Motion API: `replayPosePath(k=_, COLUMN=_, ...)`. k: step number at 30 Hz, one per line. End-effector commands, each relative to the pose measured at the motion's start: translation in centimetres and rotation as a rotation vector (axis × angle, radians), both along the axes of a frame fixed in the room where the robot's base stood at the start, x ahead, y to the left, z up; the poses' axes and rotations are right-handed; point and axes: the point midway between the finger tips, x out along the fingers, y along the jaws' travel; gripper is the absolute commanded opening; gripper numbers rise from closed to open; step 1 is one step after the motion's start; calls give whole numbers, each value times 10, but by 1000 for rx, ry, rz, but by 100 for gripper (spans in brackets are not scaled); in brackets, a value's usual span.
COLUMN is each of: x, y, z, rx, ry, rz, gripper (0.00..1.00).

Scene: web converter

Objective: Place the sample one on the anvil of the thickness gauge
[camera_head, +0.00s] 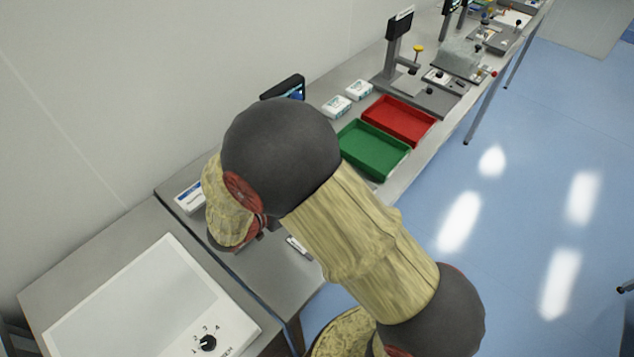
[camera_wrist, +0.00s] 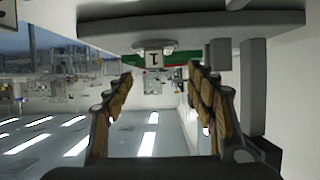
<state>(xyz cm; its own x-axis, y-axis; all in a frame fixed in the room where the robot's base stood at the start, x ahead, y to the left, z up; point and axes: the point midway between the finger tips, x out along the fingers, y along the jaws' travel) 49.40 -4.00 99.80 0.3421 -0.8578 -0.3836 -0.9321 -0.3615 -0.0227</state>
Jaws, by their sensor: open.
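My gripper (camera_wrist: 160,85) is open in the wrist view, with a finger on each side and nothing between the pads. Its tip is mostly hidden behind my arm in the head view. I cannot tell whether this square is sample one or whether the grey body belongs to the thickness gauge. A dark screen (camera_head: 284,88) stands behind my arm in the head view; what lies below it is hidden, and I cannot make out the anvil.
A green tray (camera_head: 374,150) and a red tray (camera_head: 399,120) sit on the bench right of my arm. White boxes (camera_head: 336,106) stand behind them. A grey stand (camera_head: 394,55) is farther along. A white panel with a knob (camera_head: 208,343) is at the lower left.

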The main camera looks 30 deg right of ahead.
Motion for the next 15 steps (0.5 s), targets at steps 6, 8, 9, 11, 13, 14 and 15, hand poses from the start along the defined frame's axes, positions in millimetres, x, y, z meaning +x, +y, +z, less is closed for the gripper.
replayPosePath(k=6, x=-11, y=29, z=14, rx=0, ry=0, rz=2, gripper=56)
replayPosePath(k=8, x=-13, y=33, z=15, rx=0, ry=0, rz=2, gripper=56)
replayPosePath(k=9, x=-13, y=35, z=16, rx=0, ry=-1, rz=2, gripper=56)
replayPosePath(k=11, x=-11, y=38, z=18, rx=10, ry=-6, rz=8, gripper=56)
replayPosePath(k=13, x=-2, y=41, z=22, rx=41, ry=-26, rz=37, gripper=56)
replayPosePath(k=14, x=5, y=42, z=25, rx=62, ry=-39, rz=58, gripper=56)
replayPosePath(k=15, x=17, y=46, z=30, rx=99, ry=-62, rz=94, gripper=56)
